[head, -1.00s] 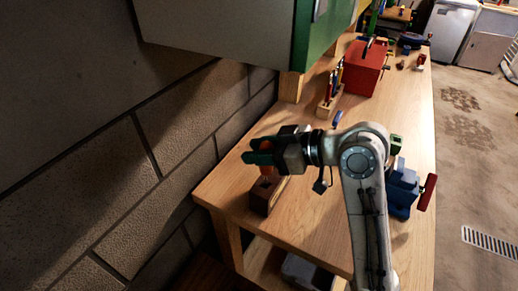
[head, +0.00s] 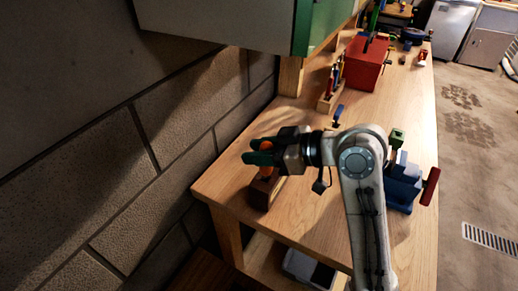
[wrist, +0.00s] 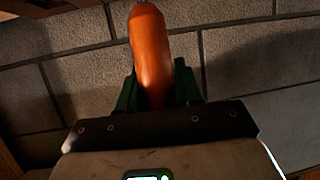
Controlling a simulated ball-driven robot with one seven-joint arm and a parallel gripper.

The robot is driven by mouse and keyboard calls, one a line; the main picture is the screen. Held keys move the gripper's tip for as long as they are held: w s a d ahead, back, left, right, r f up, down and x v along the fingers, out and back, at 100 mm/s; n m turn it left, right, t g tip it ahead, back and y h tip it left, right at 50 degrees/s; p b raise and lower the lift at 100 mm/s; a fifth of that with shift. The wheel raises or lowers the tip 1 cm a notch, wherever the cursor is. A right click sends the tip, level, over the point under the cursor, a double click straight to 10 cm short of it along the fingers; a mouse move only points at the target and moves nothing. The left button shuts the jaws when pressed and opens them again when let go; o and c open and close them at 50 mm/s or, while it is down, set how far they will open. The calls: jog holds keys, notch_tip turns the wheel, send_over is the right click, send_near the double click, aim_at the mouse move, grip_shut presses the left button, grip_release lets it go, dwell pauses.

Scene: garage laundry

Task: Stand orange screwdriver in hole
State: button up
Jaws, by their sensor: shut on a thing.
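The orange screwdriver shows its handle (wrist: 151,50) in the wrist view, between the green fingers of my gripper (wrist: 156,75). In the head view my gripper (head: 257,152) is shut on the screwdriver, with orange (head: 266,171) showing just below the fingers. A dark wooden block (head: 261,192) sits under it near the bench's left front corner. My gripper and the handle cover the block's top, so its hole is hidden. I cannot tell whether the screwdriver's shaft is inside the hole.
The wooden bench (head: 310,215) has free room right of the block. A blue vise (head: 402,186) with a red handle is at the right edge. A tool rack (head: 328,98) and a red toolbox (head: 367,65) stand further back. A block wall (head: 180,120) is close on the left.

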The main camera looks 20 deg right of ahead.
jog(key=shift+f+b, duration=0.45)
jog(key=shift+f, duration=0.3)
jog(key=o, duration=1.1)
jog(key=shift+o, duration=0.2)
jog(key=shift+d, duration=0.1)
jog(key=v, duration=1)
jog(key=shift+s+b, duration=0.25)
jog(key=shift+b, duration=0.1)
jog(key=shift+d+r, duration=0.1)
jog(key=shift+d, duration=0.05)
